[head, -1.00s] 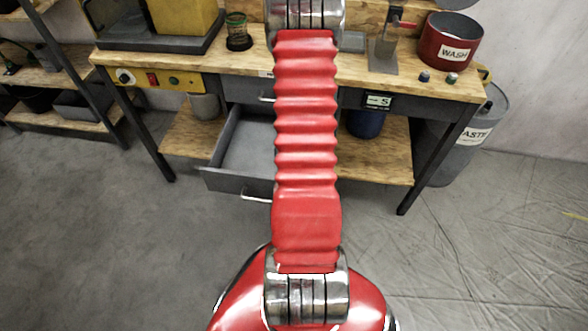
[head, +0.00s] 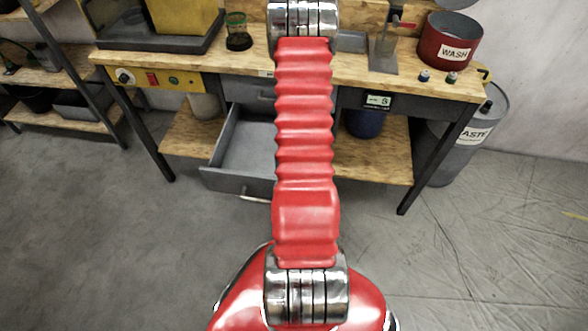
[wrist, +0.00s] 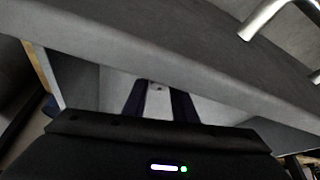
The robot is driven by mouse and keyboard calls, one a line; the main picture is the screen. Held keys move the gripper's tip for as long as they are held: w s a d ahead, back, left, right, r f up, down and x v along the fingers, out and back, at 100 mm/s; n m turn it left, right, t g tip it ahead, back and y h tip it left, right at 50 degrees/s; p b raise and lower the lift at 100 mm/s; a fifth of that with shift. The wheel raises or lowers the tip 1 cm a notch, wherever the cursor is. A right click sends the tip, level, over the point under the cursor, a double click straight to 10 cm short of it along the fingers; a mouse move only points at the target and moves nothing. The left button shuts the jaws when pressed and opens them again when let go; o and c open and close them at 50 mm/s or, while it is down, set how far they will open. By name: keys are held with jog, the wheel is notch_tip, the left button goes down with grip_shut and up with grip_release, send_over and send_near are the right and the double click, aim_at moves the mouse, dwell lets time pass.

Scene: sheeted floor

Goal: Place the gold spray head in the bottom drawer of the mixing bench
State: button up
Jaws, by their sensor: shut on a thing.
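The bottom drawer (head: 238,181) of the mixing bench (head: 130,62) is pulled open in the head view, and its visible part looks empty. In the wrist view a grey drawer wall (wrist: 150,60) runs across the top, with a metal handle (wrist: 268,18) at upper right. My gripper (wrist: 160,92) points at this wall, its dark fingers over the pale drawer interior. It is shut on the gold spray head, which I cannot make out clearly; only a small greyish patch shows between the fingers. My red arm hides the gripper in the head view.
A red wash tub (head: 452,42) and small bottles stand on the bench top at right. A waste drum (head: 462,135) stands beside the bench's right leg. A blue container (head: 364,122) sits on the lower shelf. Floor in front is clear.

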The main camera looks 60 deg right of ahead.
jog(key=shift+f, duration=0.1)
jog(key=o, duration=1.1)
jog(key=shift+c, duration=0.2)
jog(key=v, duration=1.2)
dwell(0.5)
